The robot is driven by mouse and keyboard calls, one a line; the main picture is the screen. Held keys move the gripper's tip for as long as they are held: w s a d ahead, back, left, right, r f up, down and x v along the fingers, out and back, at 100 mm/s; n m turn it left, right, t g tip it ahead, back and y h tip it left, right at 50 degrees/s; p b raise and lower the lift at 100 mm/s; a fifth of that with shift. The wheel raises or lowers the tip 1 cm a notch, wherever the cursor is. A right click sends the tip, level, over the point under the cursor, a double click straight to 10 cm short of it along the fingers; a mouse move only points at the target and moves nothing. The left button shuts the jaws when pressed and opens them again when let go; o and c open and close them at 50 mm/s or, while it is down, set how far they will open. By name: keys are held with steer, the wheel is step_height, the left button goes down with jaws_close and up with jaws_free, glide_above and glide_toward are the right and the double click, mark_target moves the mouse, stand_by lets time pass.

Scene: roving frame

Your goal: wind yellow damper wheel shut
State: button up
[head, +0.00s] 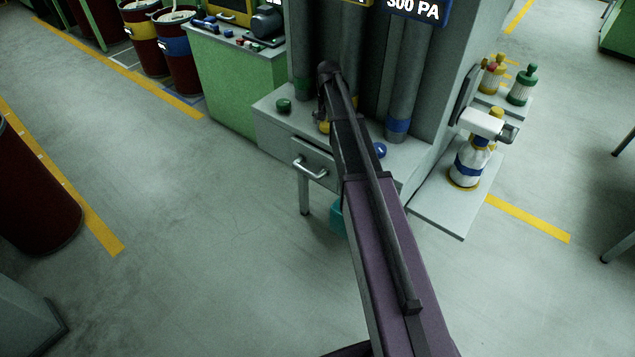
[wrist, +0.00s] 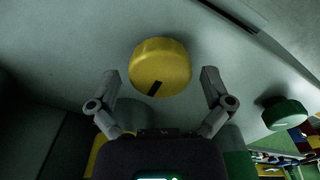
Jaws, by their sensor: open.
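The yellow damper wheel (wrist: 160,64) is a round, smooth-rimmed knob with a short black mark on its face, on a pale grey surface in the wrist view. My gripper (wrist: 159,74) is open, with one finger on each side of the wheel. Gaps show between the fingers and the wheel, so it is not held. How far the wheel is turned cannot be judged from the mark alone.
A green knob (head: 284,105) and a blue knob (head: 380,150) sit on the same bench (head: 268,118), either side of my arm. Upright ducts (head: 408,85) rise behind. A drawer handle (head: 310,168) juts from the front.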

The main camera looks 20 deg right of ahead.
mark_target(327, 123)
steer(key=m, duration=0.7)
steer(key=shift+m, duration=0.4)
step_height(327, 123, up, 14)
steer(key=p, duration=1.4)
steer(key=s+a+f+n+b, duration=0.3)
steer(key=s+a+n, duration=0.1)
steer(key=s, duration=0.5)
steer(key=s+a+f+n+b, duration=0.3)
steer(key=s+n, duration=0.1)
steer(key=s, duration=0.6)
steer(key=s+a+f+n+b, duration=0.4)
steer(key=s, duration=0.5)
steer(key=shift+s+a+n, duration=0.25)
steer(key=shift+a+n, duration=0.05)
steer(key=shift+a, duration=0.05)
steer(key=shift+s+a, duration=0.1)
steer(key=shift+s, duration=0.4)
stand_by(0.3)
